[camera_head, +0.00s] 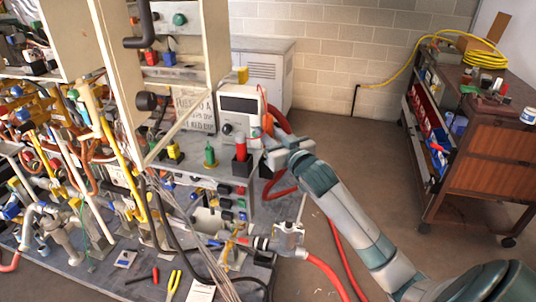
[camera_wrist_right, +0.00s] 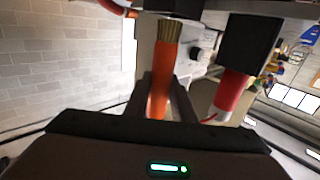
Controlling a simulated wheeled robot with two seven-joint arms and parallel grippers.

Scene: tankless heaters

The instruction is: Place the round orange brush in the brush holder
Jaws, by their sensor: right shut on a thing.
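The round orange brush (camera_wrist_right: 161,70) is held between the fingers of my right gripper (camera_wrist_right: 163,100), with its tan bristles at the top of the wrist picture. In the head view a small orange part of the brush (camera_head: 268,123) shows at the right gripper (camera_head: 266,143), beside the bench's right end. Just left of the gripper a red-handled item (camera_head: 241,146) stands in a black square holder (camera_head: 241,168). The same black holder (camera_wrist_right: 250,42) fills the upper right of the wrist view, close beside the brush. I cannot tell for sure which holder is the brush holder. My left gripper is out of view.
A white control unit (camera_head: 240,105) stands behind the holder. A green-handled item (camera_head: 210,155) stands to its left. Pipes, valves and tools crowd the bench (camera_head: 130,283). Red hoses (camera_head: 325,268) lie to the right. A brown cart (camera_head: 490,150) stands beyond open floor.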

